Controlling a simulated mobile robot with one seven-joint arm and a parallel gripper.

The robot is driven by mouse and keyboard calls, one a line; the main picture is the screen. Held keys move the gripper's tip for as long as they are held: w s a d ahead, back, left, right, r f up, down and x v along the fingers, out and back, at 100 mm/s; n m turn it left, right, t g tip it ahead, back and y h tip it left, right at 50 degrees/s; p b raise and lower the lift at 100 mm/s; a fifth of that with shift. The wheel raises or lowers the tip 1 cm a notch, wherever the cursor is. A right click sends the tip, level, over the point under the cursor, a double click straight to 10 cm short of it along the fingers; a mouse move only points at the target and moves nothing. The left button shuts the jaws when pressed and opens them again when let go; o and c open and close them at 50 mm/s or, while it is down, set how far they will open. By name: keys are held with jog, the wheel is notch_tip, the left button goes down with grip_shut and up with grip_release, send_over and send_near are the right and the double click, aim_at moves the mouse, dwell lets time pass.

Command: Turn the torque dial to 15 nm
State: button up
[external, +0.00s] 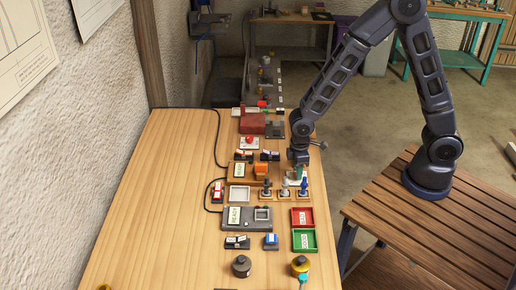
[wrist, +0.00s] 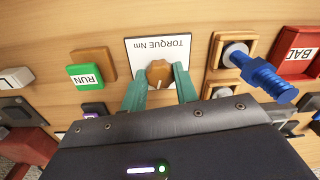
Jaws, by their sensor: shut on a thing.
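The torque dial (wrist: 159,72) is a round brown knob with a pale pointer line. It sits on a white plate (wrist: 139,50) marked "TORQUE Nm", upside down in the wrist view. My gripper (wrist: 160,84) has its two green fingers on either side of the knob, shut on it. The scale numbers are hidden or too small to read, so I cannot tell the setting. In the external view my gripper (external: 299,168) points down at the right side of the bench, and it hides the dial there.
A blue tool (wrist: 262,76) stands in a wooden holder close beside the dial. A green RUN switch (wrist: 86,76) lies on the other side. Red (external: 302,217) and green (external: 304,240) trays are nearer the camera.

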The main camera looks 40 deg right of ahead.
jog(key=m, duration=0.6)
dwell(0.6)
jog(key=o, duration=1)
jog(key=shift+c, duration=0.2)
jog(key=shift+r, duration=0.15)
notch_tip(320, 180, up, 11)
jog(key=shift+d+f, duration=0.15)
jog(key=shift+f, duration=0.05)
jog(key=shift+w, duration=0.1)
